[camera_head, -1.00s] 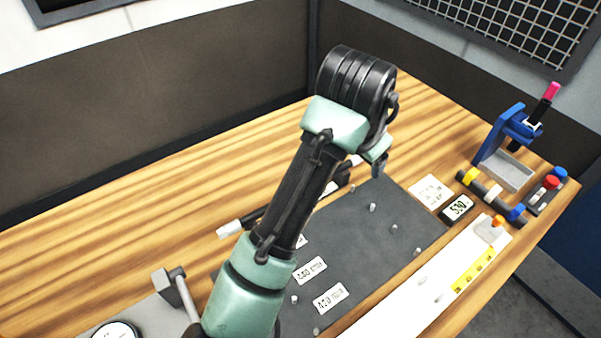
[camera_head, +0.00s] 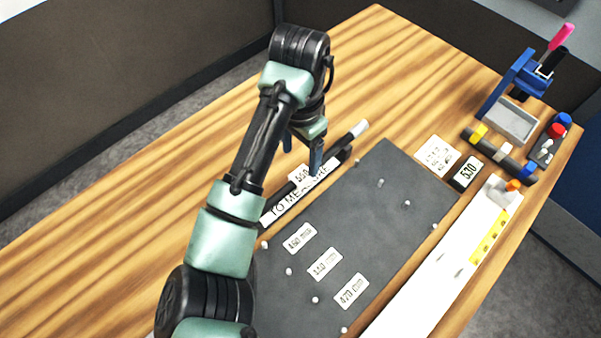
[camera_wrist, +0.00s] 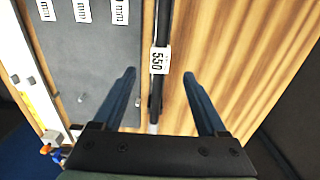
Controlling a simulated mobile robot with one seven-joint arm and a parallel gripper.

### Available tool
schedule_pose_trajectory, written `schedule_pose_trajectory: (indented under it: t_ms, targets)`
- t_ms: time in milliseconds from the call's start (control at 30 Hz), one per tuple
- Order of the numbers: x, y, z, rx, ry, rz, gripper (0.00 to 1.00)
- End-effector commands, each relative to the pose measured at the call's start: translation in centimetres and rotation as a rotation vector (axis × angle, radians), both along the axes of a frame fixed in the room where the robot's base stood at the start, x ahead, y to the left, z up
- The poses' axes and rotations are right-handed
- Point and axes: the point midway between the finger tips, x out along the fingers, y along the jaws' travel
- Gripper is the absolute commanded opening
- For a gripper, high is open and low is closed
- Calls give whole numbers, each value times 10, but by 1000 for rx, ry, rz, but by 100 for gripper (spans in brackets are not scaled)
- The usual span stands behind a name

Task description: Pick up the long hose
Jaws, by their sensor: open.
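A long black hose with a pale end (camera_head: 339,143) lies along the left side of the dark grey board in the head view. A white tag reading 550 (camera_wrist: 159,60) is on it, and the hose (camera_wrist: 154,98) runs nearly upright through the wrist view. My gripper (camera_head: 302,156) is open and empty above the middle of the hose. In the wrist view, its two blue fingers (camera_wrist: 160,75) are spread to either side of the hose, apart from it. Part of the hose is hidden behind my arm and fingers in the head view.
The grey board (camera_head: 380,230) carries small pegs and length labels. A "TO MEASURE" label (camera_head: 290,205) lies by the hose. A white measuring strip (camera_head: 440,270), a display reading 530 (camera_head: 467,172) and a blue stand (camera_head: 510,85) are to the right. Bare wood lies left of the hose.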

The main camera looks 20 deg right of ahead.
Motion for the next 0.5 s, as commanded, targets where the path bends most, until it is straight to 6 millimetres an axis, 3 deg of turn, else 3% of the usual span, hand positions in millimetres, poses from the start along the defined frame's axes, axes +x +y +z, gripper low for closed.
schedule_pose_trajectory:
  t_ms: [333, 500]
  targets:
    - [-1, -1, -31, 2, 2, 1, 75]
    - [-1, -2, -58, 2, 2, 2, 75]
